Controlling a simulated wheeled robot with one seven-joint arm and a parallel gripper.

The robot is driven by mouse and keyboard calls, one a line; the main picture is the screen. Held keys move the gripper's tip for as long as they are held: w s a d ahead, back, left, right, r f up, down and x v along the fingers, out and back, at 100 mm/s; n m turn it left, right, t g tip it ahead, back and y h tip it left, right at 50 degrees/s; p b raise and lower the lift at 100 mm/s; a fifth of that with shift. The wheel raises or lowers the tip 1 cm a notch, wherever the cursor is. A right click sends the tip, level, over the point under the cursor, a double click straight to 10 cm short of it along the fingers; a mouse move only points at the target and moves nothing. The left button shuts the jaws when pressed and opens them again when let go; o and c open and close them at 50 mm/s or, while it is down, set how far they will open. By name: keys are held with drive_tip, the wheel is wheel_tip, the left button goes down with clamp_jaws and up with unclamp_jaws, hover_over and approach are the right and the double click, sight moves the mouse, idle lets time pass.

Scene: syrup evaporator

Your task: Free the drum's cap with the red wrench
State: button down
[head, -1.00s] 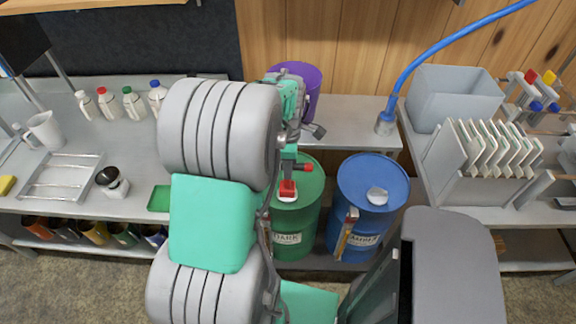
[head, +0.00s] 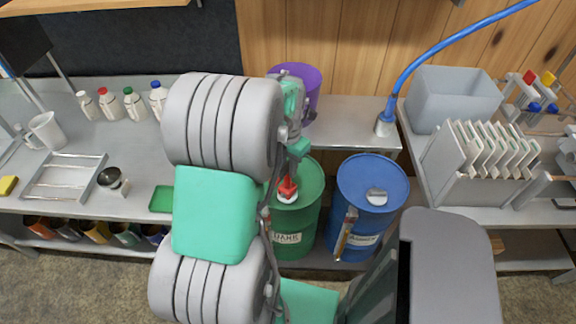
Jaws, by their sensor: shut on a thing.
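The green drum (head: 308,218), with a label reading "DARK", stands on the low shelf in the middle of the head view. A whitish cap (head: 287,199) shows on its top, near the left. The red wrench (head: 288,186) sits upright over this cap, apparently touching it. My gripper (head: 296,158) is just above the wrench and shut on it; its fingers are partly hidden by my own arm, which also covers the left side of the drum. A blue drum (head: 370,205) stands to the right, with a pale cap (head: 377,196) on its top.
A purple container (head: 305,80) stands behind my gripper. A blue hose (head: 425,55) rises from the back bench. A grey bin (head: 455,95) and a rack of white plates (head: 490,155) are on the right bench. Several bottles (head: 135,103) and a wire rack (head: 65,177) are at left.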

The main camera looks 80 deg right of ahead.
drive_tip(key=shift+n, duration=1.2)
drive_tip(key=shift+f+b, duration=0.15)
drive_tip(key=shift+b, duration=0.2)
drive_tip(key=shift+d+b, duration=0.1)
drive_tip(key=shift+b, duration=0.3)
drive_tip(key=shift+w+d+n+b, duration=0.15)
drive_tip(key=shift+n+b, duration=0.25)
drive_tip(key=shift+b, duration=2.5)
drive_tip(key=shift+a+b, duration=0.25)
drive_tip(key=shift+b, duration=2.45)
drive_tip(key=shift+d+n+b, duration=0.3)
drive_tip(key=shift+n+b, duration=0.2)
drive_tip(key=shift+b, duration=3.5)
drive_tip(key=shift+a+n+b, duration=0.3)
drive_tip(key=shift+b, duration=2.6)
drive_tip(key=shift+n, duration=0.6)
